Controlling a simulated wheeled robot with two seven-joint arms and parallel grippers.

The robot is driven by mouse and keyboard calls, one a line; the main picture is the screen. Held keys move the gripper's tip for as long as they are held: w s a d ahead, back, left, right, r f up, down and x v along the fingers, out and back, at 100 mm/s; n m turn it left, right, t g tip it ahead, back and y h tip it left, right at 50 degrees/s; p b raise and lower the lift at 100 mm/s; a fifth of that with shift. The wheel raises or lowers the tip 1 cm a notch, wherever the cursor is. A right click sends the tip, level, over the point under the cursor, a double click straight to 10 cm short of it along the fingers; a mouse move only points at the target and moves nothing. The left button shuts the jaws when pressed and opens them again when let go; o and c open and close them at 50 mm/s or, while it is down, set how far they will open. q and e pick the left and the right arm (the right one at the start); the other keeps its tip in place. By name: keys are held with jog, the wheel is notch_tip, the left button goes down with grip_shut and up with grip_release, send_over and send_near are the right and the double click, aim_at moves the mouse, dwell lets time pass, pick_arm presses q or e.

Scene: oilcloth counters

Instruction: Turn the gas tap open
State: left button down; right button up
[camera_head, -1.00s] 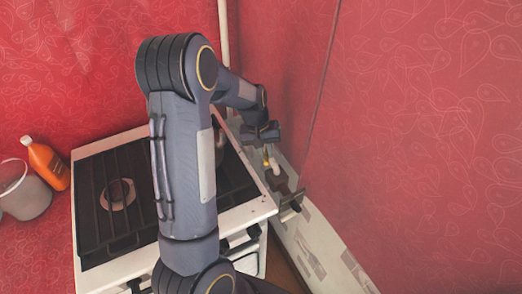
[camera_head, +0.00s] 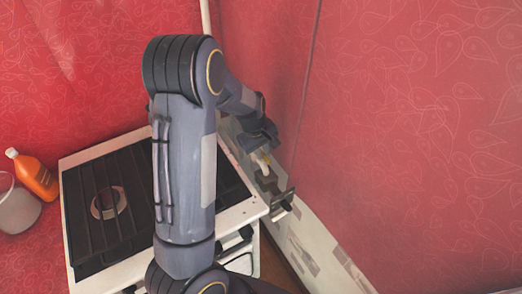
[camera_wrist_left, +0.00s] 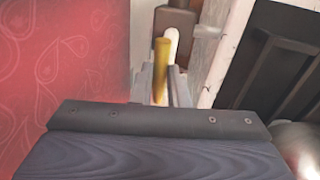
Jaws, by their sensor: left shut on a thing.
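The gas tap has a yellow lever (camera_wrist_left: 161,66) beside a white rounded part (camera_wrist_left: 172,44) in the left wrist view. In the head view only a small bit of the tap (camera_head: 264,161) shows, low on the wall side to the right of the stove. My left gripper (camera_head: 261,153) is at the tap and hides most of it. In the left wrist view my left gripper (camera_wrist_left: 161,88) is shut on the yellow lever, which stands between its fingers. My right gripper is not in view.
The stove (camera_head: 110,158) with black grates stands left of the tap. A dark fixture (camera_head: 282,206) sits by its front right corner. An orange bottle (camera_head: 37,176) and a pale bucket (camera_head: 15,206) are at the far left. A red patterned wall (camera_head: 420,140) bounds the right.

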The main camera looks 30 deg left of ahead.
pick_arm(q)
jog(key=shift+w, duration=0.1)
jog(key=c, duration=1.4)
grip_release()
notch_tip(320, 180, up, 8)
jog(key=s, duration=0.1)
jog(key=shift+s+a+f, duration=0.15)
jog(key=shift+s+a, duration=0.1)
jog(key=shift+a, duration=0.1)
jog(key=s+d+r+m+t+h, duration=0.1)
jog(key=s+d+r+m, duration=0.1)
jog(key=s, duration=0.6)
jog(key=s+d+r+m+t+h, duration=0.1)
jog(key=s+d+r+m, duration=0.2)
jog(key=s+d+m, duration=0.2)
jog(key=s+d+r+m+t, duration=0.1)
jog(key=s+d+r+m, duration=0.2)
jog(key=s, duration=0.8)
jog(key=shift+d+m+t+h, duration=0.35)
jog(key=shift+d+m, duration=0.25)
jog(key=shift+d, duration=0.25)
